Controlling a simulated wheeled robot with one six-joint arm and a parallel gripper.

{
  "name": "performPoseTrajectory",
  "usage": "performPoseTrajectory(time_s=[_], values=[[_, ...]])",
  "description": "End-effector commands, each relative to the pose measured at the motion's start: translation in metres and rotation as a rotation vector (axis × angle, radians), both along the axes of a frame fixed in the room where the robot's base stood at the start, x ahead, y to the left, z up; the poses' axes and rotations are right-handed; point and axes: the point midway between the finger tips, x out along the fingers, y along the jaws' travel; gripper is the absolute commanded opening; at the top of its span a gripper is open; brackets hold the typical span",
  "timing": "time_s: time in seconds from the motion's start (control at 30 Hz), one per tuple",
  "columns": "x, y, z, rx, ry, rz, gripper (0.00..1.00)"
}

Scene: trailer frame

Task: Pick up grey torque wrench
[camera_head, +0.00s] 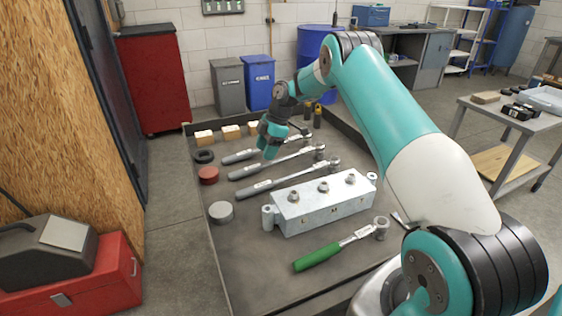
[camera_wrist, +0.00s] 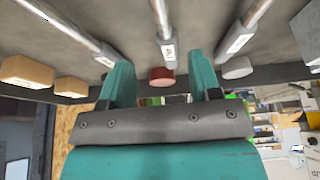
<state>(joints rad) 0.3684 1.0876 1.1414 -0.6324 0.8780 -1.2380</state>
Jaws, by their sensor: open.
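Three grey-handled torque wrenches lie side by side on the dark workbench: a far one (camera_head: 240,157), a middle one (camera_head: 245,173) and a near one (camera_head: 254,190). The frames do not show which one the task means. My gripper (camera_head: 267,145) is above the far and middle wrenches in the head view; its exact height is unclear. In the wrist view, my gripper (camera_wrist: 159,62) is open and empty. A middle wrench handle (camera_wrist: 168,50) appears between the fingers, with one handle (camera_wrist: 105,56) to the left and another (camera_wrist: 238,40) to the right.
A metal block with bolts (camera_head: 320,203) stands in front of the grey wrenches. A green-handled wrench (camera_head: 318,258) lies nearer. A red disc (camera_head: 208,175), a grey disc (camera_head: 221,212), a black ring (camera_head: 204,156) and wooden blocks (camera_head: 231,132) line the bench's left and back.

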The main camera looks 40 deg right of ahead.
Motion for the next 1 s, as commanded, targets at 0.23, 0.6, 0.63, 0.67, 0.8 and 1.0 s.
performPoseTrajectory(time_s=[0.23,0.6,0.63,0.67,0.8,1.0], values=[[-0.004,0.011,-0.021,0.001,0.005,0.0,0.57],[-0.003,0.023,-0.052,-0.001,0.0,-0.001,0.57],[-0.003,0.023,-0.052,0.0,0.0,-0.002,0.57],[-0.003,0.023,-0.052,0.0,-0.001,-0.001,0.57],[-0.003,0.023,-0.051,0.0,0.0,-0.001,0.39],[-0.003,0.023,-0.051,0.0,0.0,-0.001,0.0]])
